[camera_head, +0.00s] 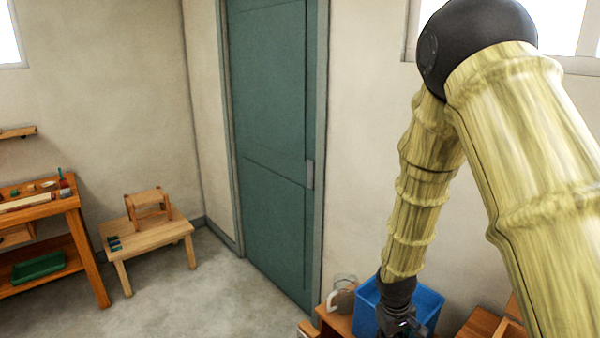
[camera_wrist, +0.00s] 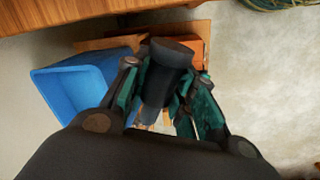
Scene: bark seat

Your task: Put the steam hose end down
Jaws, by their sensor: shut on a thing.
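The steam hose end (camera_wrist: 165,75) is a dark, thick cylinder in the wrist view. My gripper (camera_wrist: 165,95) is shut on it, with a teal-lined finger on each side. In the head view my gripper (camera_head: 402,325) is at the lower edge of the picture, in front of the blue bin. The hose end cannot be made out there. I cannot tell what lies right under it.
The bin is left of my gripper in the wrist view (camera_wrist: 68,88). A low wooden table (camera_head: 150,235) and a workbench (camera_head: 75,225) stand left of the teal door (camera_head: 270,130). Bare floor lies between.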

